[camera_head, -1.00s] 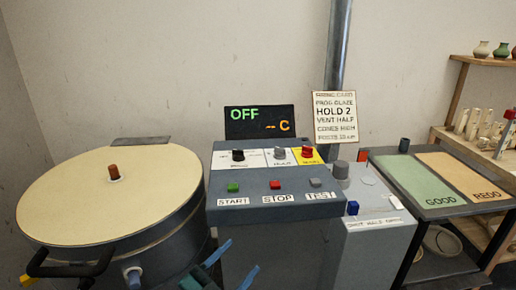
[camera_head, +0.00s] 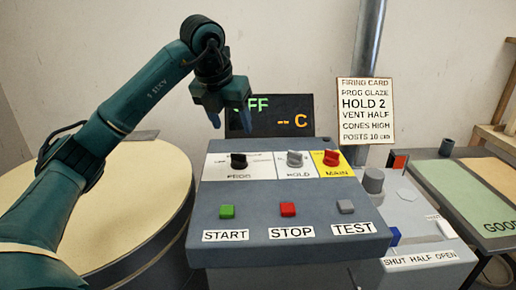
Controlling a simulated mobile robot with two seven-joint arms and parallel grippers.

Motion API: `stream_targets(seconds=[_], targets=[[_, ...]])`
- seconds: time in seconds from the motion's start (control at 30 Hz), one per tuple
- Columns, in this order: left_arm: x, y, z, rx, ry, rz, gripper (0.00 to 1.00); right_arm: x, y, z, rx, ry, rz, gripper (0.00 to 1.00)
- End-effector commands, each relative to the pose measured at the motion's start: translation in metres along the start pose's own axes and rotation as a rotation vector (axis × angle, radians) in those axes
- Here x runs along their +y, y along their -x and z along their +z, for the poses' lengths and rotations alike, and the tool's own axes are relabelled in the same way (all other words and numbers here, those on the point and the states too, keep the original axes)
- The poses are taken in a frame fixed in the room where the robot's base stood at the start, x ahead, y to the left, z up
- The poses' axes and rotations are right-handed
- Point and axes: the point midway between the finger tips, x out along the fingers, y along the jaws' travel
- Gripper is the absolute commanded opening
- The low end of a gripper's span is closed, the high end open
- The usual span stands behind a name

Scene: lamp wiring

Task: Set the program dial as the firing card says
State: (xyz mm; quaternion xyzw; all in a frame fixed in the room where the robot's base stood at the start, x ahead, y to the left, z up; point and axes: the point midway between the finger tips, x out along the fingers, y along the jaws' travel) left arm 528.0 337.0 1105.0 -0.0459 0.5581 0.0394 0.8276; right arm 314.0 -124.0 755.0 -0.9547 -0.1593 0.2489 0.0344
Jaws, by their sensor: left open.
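The control box (camera_head: 255,245) stands in the middle. Its black program dial (camera_head: 238,160) sits at the left of the top row, on a white panel marked PROG; its exact setting is too small to read. The firing card (camera_head: 365,111) on the right reads PROG GLAZE, HOLD 2, VENT HALF, CONES HIGH and a posts line. My left gripper (camera_head: 231,122) is open and empty, pointing down above and behind the program dial, in front of the display (camera_head: 285,118). It covers part of the word OFF. My right gripper is not in view.
Beside the dial are a grey HOLD knob (camera_head: 295,159) and a red MAIN knob (camera_head: 331,158) on yellow. START (camera_head: 227,211), STOP (camera_head: 288,209) and TEST (camera_head: 346,206) buttons are in front. The round kiln (camera_head: 150,190) stands left, a vent box (camera_head: 405,210) right.

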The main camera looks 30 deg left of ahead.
Motion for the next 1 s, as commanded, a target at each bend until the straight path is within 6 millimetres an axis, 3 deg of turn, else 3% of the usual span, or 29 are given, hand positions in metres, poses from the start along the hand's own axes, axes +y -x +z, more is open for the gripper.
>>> stream_targets(seconds=[0.17, 0.7, 1.0], targets=[[0.014, 0.001, 0.002, -0.007, 0.031, 0.051, 0.59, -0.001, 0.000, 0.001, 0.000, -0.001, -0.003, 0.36], [0.017, -0.100, 0.002, -0.006, 0.027, 0.046, 0.59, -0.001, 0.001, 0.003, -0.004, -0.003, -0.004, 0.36], [0.018, -0.123, 0.003, -0.009, 0.025, 0.045, 0.59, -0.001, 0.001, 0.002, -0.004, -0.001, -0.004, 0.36]])
